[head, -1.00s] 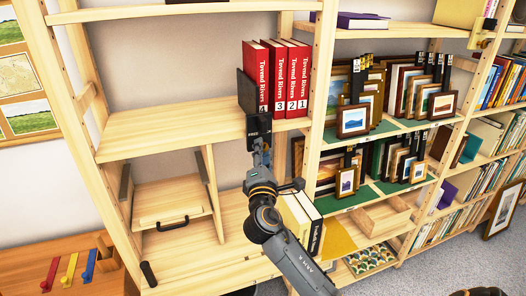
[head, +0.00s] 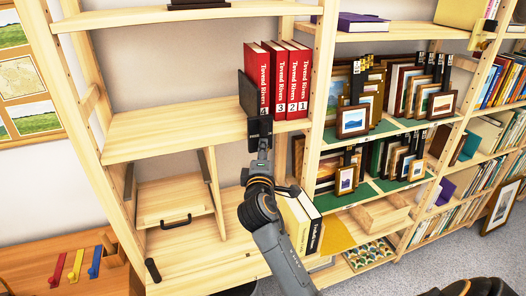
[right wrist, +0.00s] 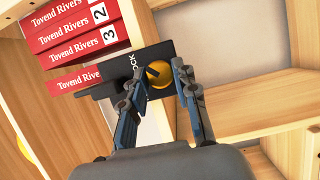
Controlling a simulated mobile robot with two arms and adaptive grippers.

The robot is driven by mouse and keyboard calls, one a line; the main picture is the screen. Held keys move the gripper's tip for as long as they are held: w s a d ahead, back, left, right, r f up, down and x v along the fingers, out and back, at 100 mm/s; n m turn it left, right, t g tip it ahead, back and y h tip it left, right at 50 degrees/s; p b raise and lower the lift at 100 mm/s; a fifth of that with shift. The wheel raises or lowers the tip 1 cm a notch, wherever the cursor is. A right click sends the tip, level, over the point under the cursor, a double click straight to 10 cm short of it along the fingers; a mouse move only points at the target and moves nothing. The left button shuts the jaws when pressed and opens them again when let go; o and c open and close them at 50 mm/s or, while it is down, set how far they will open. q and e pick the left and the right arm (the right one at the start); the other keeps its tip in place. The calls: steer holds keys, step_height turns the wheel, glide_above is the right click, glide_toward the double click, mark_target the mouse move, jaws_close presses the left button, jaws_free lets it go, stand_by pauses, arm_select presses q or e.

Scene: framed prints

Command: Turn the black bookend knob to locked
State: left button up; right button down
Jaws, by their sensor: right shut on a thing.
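The black bookend (head: 248,94) stands upright at the left end of the red books (head: 280,80) on the middle shelf. Its front plate hangs at the shelf edge. In the right wrist view the bookend (right wrist: 113,88) has a round yellow-orange knob (right wrist: 159,80) with a dark pointer bar. The letters "OCK" show beside the knob; the rest of the plate's lettering is hidden. My right gripper (right wrist: 160,72) is shut on the knob, a finger on each side. In the head view the right gripper (head: 260,140) covers the knob.
The shelf left of the bookend (head: 180,122) is bare. Below are a wooden box with a black handle (head: 176,221) and upright pale and black books (head: 300,220). Framed prints (head: 353,121) stand on green-lined shelves at right. Coloured pegs (head: 76,264) sit at lower left.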

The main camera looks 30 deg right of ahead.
stand_by(0.3)
steer(key=c, duration=1)
jaws_free()
steer(key=v, duration=1.2)
